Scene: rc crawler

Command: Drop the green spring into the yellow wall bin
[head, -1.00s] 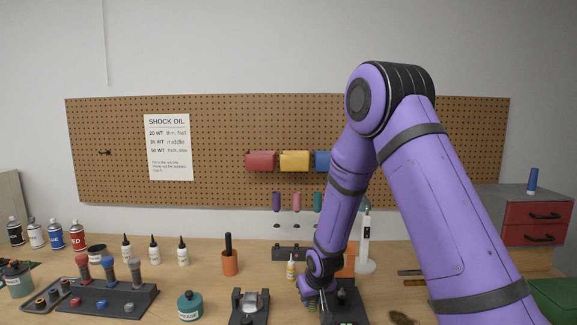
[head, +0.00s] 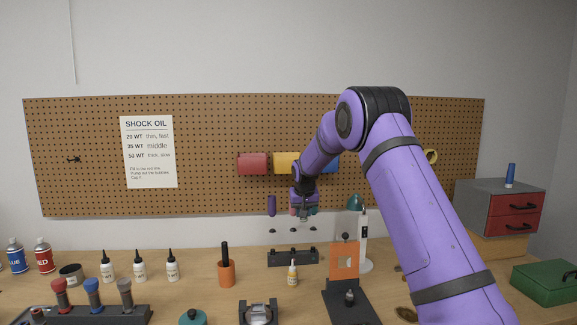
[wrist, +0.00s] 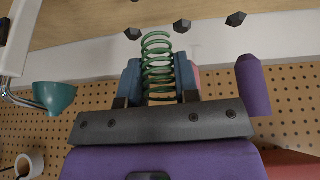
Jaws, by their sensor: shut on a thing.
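The green spring (wrist: 157,62) stands out between the two blue fingers of my gripper (wrist: 158,82) in the wrist view. My gripper is shut on it. In the head view my gripper (head: 304,208) hangs in front of the lower pegboard, below the bins, and the spring is too small there to make out clearly. The yellow wall bin (head: 284,162) is on the pegboard above and slightly left of my gripper. My arm covers its right part. Its inside cannot be seen, and the wrist view does not show it.
A red bin (head: 252,164) is left of the yellow one, and a blue bin (head: 331,166) is right, partly behind my arm. A purple handle (head: 271,205) hangs below. The bench holds bottles, an orange cup (head: 226,273) and an orange-plated stand (head: 344,262). A lamp (head: 363,238) stands right of my gripper.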

